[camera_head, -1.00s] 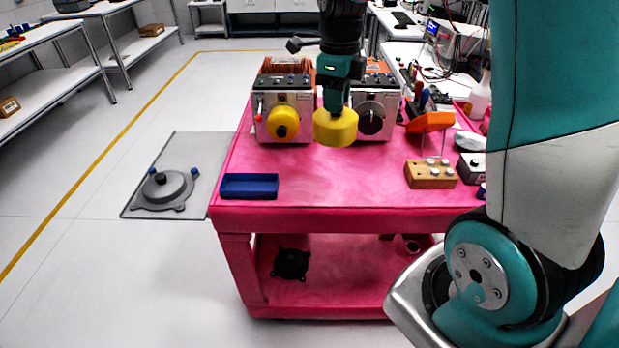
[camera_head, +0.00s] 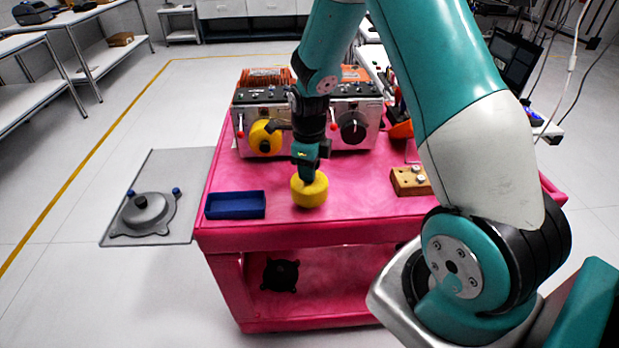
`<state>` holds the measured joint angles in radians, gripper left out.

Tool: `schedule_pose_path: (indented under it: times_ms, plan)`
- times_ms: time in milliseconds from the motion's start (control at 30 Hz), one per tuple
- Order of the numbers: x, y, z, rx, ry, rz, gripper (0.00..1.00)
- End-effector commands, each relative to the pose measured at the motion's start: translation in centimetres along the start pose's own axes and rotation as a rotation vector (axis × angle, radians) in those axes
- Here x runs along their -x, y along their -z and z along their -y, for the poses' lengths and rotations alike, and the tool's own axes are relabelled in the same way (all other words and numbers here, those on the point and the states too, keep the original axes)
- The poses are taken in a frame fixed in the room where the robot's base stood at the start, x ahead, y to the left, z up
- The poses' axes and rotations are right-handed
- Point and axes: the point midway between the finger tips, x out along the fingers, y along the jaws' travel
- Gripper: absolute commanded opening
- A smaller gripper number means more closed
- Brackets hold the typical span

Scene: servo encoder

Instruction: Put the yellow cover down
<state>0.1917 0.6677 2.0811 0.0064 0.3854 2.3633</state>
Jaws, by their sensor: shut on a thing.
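The yellow cover (camera_head: 309,191) is a short round cap in front of the two grey control boxes, over the pink cart top (camera_head: 350,205). My gripper (camera_head: 308,176) points down and is shut on the cover from above. The cover looks very low over the cart or on it; I cannot tell whether it touches. A second yellow cover (camera_head: 264,138) sits on the front of the left control box (camera_head: 240,125). The right control box (camera_head: 374,120) shows a bare dark round knob (camera_head: 353,127).
A blue tray (camera_head: 235,205) lies left of the held cover at the cart's front left. A wooden block (camera_head: 409,182) with knobs stands to the right. A grey disc fixture (camera_head: 143,212) rests on a floor mat at the left.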

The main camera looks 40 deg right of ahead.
Motion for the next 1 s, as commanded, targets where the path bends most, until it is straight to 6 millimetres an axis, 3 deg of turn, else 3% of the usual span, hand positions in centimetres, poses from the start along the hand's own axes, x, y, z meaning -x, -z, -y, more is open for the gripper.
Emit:
schedule_pose_path:
  times_ms: [233,500,533,633,1000]
  plan:
    - [-3.3,0.1,0.0,-0.001,-0.002,-0.002,0.0]
    - [-4.0,0.1,-0.1,-0.001,0.0,0.0,0.0]
    - [-4.1,0.1,-0.1,-0.001,-0.001,0.0,0.35]
    - [-4.0,0.1,-0.1,-0.001,-0.001,0.0,0.56]
    - [-3.3,0.0,0.0,-0.001,0.002,0.002,0.56]
